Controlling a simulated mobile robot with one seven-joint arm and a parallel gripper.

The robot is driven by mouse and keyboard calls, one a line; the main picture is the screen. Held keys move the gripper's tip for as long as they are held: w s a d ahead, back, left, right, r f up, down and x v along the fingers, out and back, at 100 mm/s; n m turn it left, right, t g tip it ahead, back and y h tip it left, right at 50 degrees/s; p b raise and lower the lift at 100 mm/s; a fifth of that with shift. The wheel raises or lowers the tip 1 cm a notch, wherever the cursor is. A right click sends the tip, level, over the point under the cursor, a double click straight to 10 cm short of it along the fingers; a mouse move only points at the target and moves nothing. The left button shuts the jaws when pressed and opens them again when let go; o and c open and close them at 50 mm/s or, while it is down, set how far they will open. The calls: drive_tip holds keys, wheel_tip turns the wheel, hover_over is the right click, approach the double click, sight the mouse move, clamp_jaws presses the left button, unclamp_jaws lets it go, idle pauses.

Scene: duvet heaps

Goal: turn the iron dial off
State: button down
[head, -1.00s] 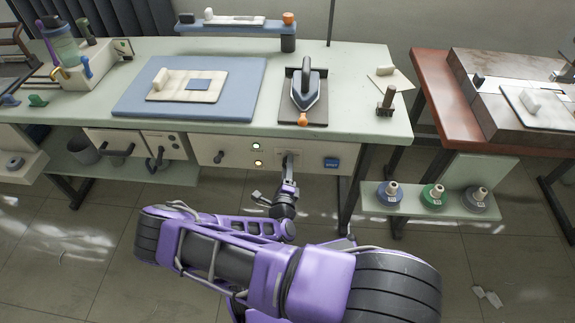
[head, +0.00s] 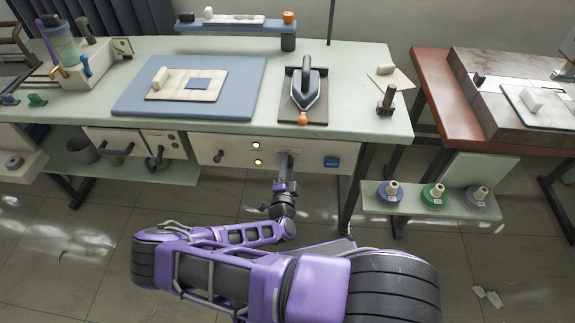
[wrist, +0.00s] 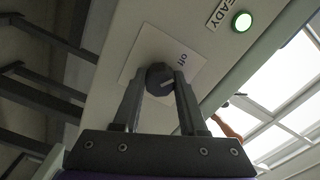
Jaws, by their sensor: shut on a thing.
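The iron dial (wrist: 158,75) is a dark knob on a pale square plate on the workbench's front panel. Its pale pointer mark faces right in the wrist view, a little below the printed word "off" (wrist: 183,64). My gripper (wrist: 160,82) has a finger on each side of the dial and is shut on it. In the head view my gripper (head: 284,165) reaches the front panel and hides the dial. The iron (head: 304,88) rests on a dark pad on the bench top, above the dial.
A green lamp (wrist: 242,21) beside the word "READY" is lit. In the head view two small lamps (head: 257,162) glow left of my gripper, and a blue switch (head: 332,162) is to its right. A shelf with spools (head: 433,195) stands at the right.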

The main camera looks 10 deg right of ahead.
drive_tip(key=shift+n, duration=0.3)
drive_tip(key=shift+c, duration=2.2)
unclamp_jaws()
drive_tip(key=v, duration=1.7)
drive_tip(key=shift+s+p, duration=0.2)
drive_tip(key=shift+p, duration=0.2)
